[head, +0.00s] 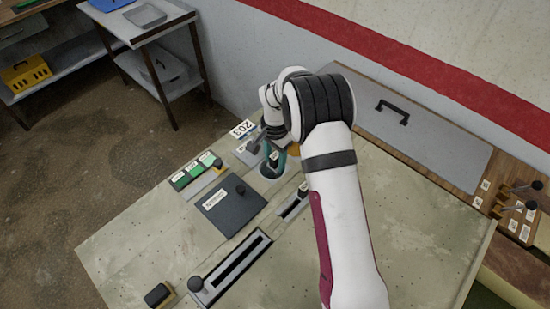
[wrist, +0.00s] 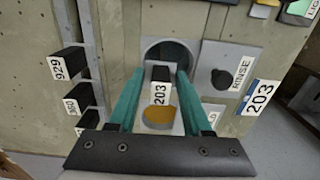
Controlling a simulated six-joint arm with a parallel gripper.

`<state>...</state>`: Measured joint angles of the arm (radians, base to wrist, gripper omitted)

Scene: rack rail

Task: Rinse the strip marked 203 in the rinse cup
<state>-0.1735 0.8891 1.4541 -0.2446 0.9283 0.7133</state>
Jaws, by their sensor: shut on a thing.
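My gripper (wrist: 159,78) has two teal fingers shut on a black strip end (wrist: 160,73) with a white label 203 (wrist: 160,93). A round, grey-rimmed cup opening (wrist: 168,47) lies just beyond the strip in the wrist view. A grey plate lettered RINSE (wrist: 216,58) is beside it on the right. The lower part of the strip is hidden, so I cannot tell whether it is inside the cup. In the head view my gripper (head: 275,156) is over the cup (head: 268,171), partly behind my arm.
A blue-edged 203 card (wrist: 261,97) stands to the right. An orange-gold round thing (wrist: 158,115) shows between my fingers. Black strip ends labelled 929 (wrist: 58,68) and 360 (wrist: 71,106) line the left. A dark lidded box (head: 228,205) and a slotted rail (head: 232,267) sit on the bench.

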